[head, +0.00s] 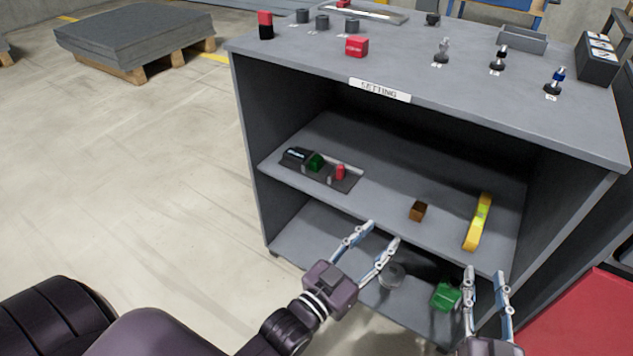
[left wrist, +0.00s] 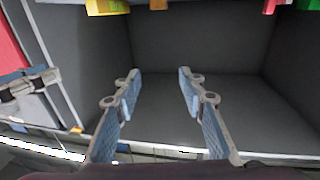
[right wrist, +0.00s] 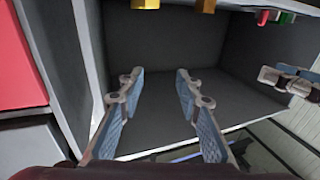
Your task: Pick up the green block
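A small dark green block (head: 316,162) sits in a dark tray (head: 342,184) at the left of the middle shelf, beside a red block (head: 340,172). A green piece shows at the top right edge of the left wrist view (left wrist: 307,4) and the right wrist view (right wrist: 286,17). Another, brighter green object (head: 446,296) is low in the cabinet, just left of my right gripper. My left gripper (head: 378,232) is open and empty at the cabinet front, below and right of the tray. My right gripper (head: 486,272) is open and empty, further right.
On the middle shelf (head: 385,185) are a brown cube (head: 417,211) and a yellow level (head: 478,222). A round grey object (head: 391,275) lies lower down. The cabinet top (head: 400,50) overhangs the shelf and side walls bound it. A red surface (head: 580,315) is at right.

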